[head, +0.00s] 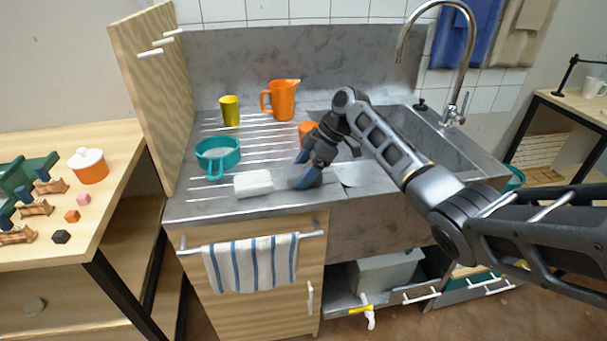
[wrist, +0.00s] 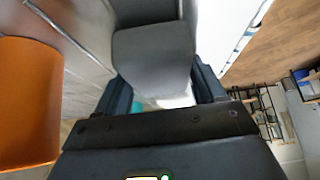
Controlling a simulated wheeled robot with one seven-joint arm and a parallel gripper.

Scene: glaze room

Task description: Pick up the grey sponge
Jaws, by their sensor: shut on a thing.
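The grey sponge (head: 295,182) is between my gripper's fingers at the front of the steel sink top. In the wrist view the grey sponge (wrist: 153,58) is a large rounded block held between the two dark fingers. My gripper (head: 304,172) is shut on it and points down. The fingers hide part of the sponge in the head view. I cannot tell whether the sponge still touches the steel. A white block (head: 254,184), like a pale sponge, lies just left of it, apart from my gripper.
A teal strainer (head: 217,157), a yellow cup (head: 230,111) and an orange jug (head: 281,99) stand on the drainer. An orange cup (head: 307,131) is close behind my gripper. The sink basin and tap (head: 455,108) are to the right. A striped towel (head: 251,264) hangs below.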

